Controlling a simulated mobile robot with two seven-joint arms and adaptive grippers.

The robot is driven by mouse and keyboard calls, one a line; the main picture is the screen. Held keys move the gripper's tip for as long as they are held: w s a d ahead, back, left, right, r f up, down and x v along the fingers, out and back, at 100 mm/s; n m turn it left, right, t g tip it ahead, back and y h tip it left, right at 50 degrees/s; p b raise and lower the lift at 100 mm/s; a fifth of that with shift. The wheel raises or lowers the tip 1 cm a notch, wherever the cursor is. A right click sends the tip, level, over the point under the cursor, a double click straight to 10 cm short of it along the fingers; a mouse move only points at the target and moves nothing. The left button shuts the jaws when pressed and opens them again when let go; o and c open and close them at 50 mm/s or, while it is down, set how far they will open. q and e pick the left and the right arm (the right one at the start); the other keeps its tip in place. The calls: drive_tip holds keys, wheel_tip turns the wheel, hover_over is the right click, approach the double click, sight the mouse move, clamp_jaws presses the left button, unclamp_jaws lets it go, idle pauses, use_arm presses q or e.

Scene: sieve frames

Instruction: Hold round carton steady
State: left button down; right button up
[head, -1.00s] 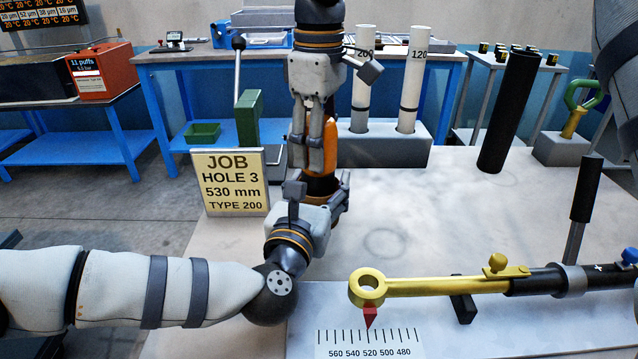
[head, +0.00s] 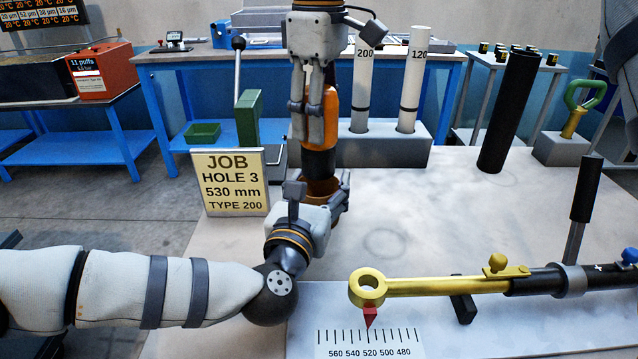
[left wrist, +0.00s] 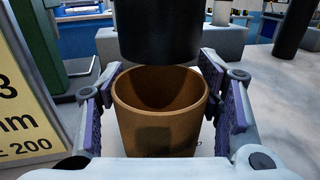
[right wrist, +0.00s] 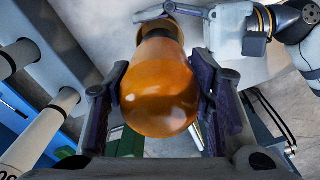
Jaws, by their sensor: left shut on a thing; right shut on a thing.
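The round carton (head: 322,187) is a brown, open-topped cup standing upright; the left wrist view shows its rim and hollow inside (left wrist: 160,125). My left gripper (head: 322,205) is shut on it, with a finger pad on each side. My right gripper (head: 314,125) is above, shut on an orange, rounded bottle-like thing (head: 331,120), also in the right wrist view (right wrist: 160,90). A dark, round lower part of it (left wrist: 158,32) hangs just above the carton's rim. The inside of the carton is partly hidden, and the fingers hide its sides.
A job sign (head: 232,182) stands left of the grippers. Behind is a grey block (head: 385,147) holding two white tubes. A black cylinder (head: 509,112) stands farther right. A brass-ended rod (head: 430,286) lies at front right above a scale. The table's middle is clear.

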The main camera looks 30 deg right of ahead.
use_arm(q)
drive_tip(key=shift+f, duration=0.1)
idle(0.3)
drive_tip(key=shift+c, duration=2)
unclamp_jaws()
drive_tip(key=v, duration=1.2)
